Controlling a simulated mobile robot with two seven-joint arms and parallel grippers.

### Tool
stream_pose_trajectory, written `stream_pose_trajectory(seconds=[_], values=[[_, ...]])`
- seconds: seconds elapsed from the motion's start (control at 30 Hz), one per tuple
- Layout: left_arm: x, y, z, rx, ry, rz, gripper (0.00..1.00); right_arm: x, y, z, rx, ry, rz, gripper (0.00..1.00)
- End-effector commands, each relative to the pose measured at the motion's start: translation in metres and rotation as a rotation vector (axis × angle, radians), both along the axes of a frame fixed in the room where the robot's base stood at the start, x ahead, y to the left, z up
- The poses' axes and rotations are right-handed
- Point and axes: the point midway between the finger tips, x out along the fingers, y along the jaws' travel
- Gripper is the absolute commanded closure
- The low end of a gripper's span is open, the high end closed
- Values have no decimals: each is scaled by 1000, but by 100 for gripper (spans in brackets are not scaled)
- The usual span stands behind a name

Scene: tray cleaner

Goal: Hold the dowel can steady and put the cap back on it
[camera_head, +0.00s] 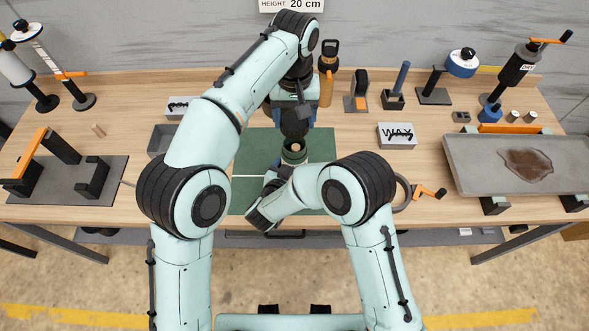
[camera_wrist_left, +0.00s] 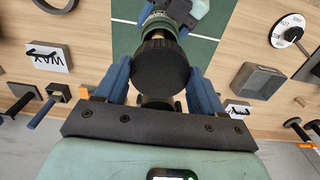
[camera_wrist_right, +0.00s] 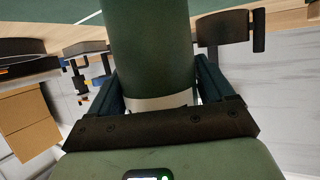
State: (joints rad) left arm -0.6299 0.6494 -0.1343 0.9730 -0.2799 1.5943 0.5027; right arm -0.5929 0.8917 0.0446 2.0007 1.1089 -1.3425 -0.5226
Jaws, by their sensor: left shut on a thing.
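The green dowel can (camera_head: 293,158) stands upright on the green mat in the head view, its open top showing pale contents. My left gripper (camera_head: 294,118) is just above and behind it, shut on the dark cap (camera_head: 294,129). In the left wrist view the round black cap (camera_wrist_left: 160,66) sits between the blue fingers (camera_wrist_left: 160,92), with part of the can (camera_wrist_left: 166,22) beyond it. The cap looks apart from the can. In the right wrist view the can (camera_wrist_right: 148,42) fills the space between the fingers of my right gripper (camera_wrist_right: 158,85), apparently shut on it. My right arm hides its lower part in the head view.
The mat (camera_head: 250,150) is mostly clear around the can. A grey bin (camera_head: 160,140) stands to the left, and a white WAX box (camera_head: 397,136) to the right. A large grey tray (camera_head: 465,175) with a brown stain is at far right. Tools line the back edge.

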Motion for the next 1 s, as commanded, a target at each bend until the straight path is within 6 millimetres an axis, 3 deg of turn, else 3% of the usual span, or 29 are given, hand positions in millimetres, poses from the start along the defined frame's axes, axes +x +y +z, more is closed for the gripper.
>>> stream_pose_trajectory(seconds=[0.03, 0.17, 0.27, 0.6, 1.0], values=[[0, 0, 0, 0, 0, 0, 60, 0, 0, 0, 0, 0, 0, 36], [0, 0, 0, 0, 0, 0, 60, 0, 0, 0, 0, 0, 0, 77], [0, 0, -3, 1, 1, 0, 60, 0, 0, 0, 0, 0, 0, 78], [-1, 0, -48, 2, 1, 0, 60, 0, 0, 0, 0, 0, 0, 78], [-1, 0, -50, 1, -1, 0, 60, 0, 0, 0, 0, 0, 0, 78]])
